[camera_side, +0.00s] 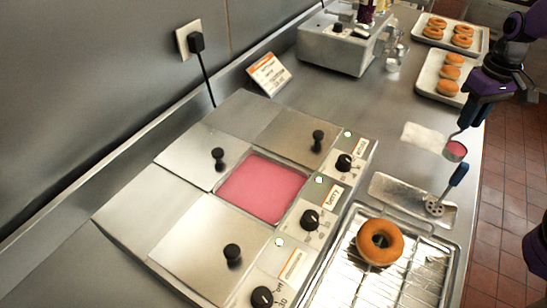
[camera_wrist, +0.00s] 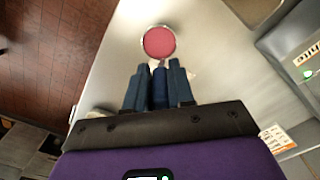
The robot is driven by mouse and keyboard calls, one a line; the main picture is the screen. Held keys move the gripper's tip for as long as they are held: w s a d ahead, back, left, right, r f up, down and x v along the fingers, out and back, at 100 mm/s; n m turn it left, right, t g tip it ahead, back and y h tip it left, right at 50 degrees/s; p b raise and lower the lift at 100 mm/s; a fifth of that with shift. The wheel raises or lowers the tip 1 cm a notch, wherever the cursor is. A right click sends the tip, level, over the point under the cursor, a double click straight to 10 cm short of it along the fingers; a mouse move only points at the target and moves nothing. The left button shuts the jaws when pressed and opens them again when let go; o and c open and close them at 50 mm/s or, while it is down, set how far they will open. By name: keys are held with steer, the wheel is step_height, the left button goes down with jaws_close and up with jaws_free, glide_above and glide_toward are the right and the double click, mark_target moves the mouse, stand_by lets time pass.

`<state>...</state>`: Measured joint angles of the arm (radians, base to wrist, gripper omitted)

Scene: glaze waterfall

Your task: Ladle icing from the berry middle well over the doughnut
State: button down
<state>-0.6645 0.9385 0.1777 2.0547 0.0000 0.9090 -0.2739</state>
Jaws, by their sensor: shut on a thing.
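My gripper (camera_side: 482,97) is shut on the blue handle of a ladle at the right of the side view. The ladle's round metal cup (camera_side: 456,151) hangs over the counter and has pink icing in it. The wrist view shows the cup (camera_wrist: 158,42) pink across its opening, just beyond my fingers (camera_wrist: 158,80). The berry middle well (camera_side: 262,187) is open and holds smooth pink icing, left of the cup. One plain brown ring doughnut (camera_side: 380,242) lies on a wire rack (camera_side: 345,272), nearer the camera than the cup.
Metal lids with black knobs (camera_side: 218,154) cover the other wells. A blue-handled slotted tool (camera_side: 435,207) rests on a metal tray (camera_side: 392,190) between rack and ladle. A white sheet (camera_side: 423,136) lies by the cup. Trays of doughnuts (camera_side: 424,87) and a steel machine (camera_side: 338,45) stand behind.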

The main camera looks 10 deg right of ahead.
stand_by(0.4)
steer(key=s+a+r+n, duration=0.2)
steer(key=a, duration=0.7)
steer(key=s+a+r+n, duration=0.1)
steer(key=s+a, duration=0.1)
steer(key=a, duration=0.8)
steer(key=s+a+r+n, duration=0.4)
steer(key=s+a, duration=0.9)
steer(key=s, duration=0.1)
steer(key=shift+w+d+f+g+y, duration=0.1)
steer(key=shift+d+f+g+y, duration=0.3)
steer(key=shift+d, duration=0.45)
steer(key=shift+w+d+f+g+y, duration=0.1)
steer(key=shift+d+f+g+y, duration=0.1)
steer(key=shift+d+f+y, duration=0.5)
steer(key=shift+d+f+g+y, duration=0.25)
steer(key=shift+d+g+y, duration=0.05)
steer(key=shift+d, duration=0.7)
